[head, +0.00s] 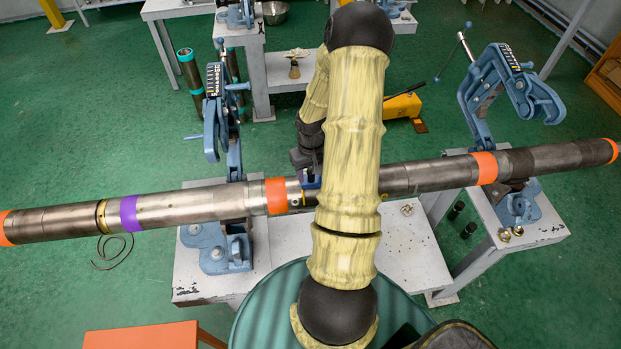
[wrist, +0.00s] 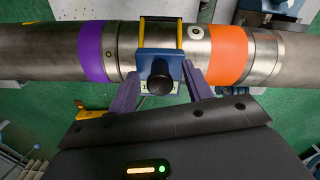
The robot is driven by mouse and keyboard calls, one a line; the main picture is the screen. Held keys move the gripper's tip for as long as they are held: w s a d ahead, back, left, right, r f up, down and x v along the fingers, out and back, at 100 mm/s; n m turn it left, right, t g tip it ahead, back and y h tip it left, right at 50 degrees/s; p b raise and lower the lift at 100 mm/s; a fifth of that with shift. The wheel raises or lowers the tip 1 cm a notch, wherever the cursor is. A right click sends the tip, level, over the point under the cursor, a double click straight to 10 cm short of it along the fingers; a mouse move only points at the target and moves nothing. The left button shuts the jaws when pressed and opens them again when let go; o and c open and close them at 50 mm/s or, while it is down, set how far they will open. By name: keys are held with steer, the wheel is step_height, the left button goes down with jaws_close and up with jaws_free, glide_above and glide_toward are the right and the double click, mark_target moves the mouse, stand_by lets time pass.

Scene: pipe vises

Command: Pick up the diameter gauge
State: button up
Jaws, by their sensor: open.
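The diameter gauge shows in the wrist view as a blue block (wrist: 160,61) with a black knob, set against the steel pipe (wrist: 120,38). Yellow-edged sides of it reach across the pipe. My gripper (wrist: 160,82) is open, its two purple fingers on either side of the blue block and knob. I cannot tell whether they touch it. In the head view a small blue part of the gauge (head: 311,181) shows at the pipe beside my gripper (head: 306,164); my arm hides most of it.
The pipe, with orange and purple bands, rests across two blue vises (head: 222,130) and (head: 497,95) with raised arms. They stand on white tables (head: 410,250). A yellow tool (head: 402,106) lies behind. An orange stool top (head: 140,336) is at front left.

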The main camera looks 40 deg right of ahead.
jaws_close()
stand_by(0.3)
steer(key=shift+r, duration=0.15)
steer(key=shift+w+r, duration=0.1)
steer(key=shift+r, duration=0.5)
step_height(320, 180, up, 9)
steer(key=shift+f+b, duration=0.2)
steer(key=shift+b, duration=0.65)
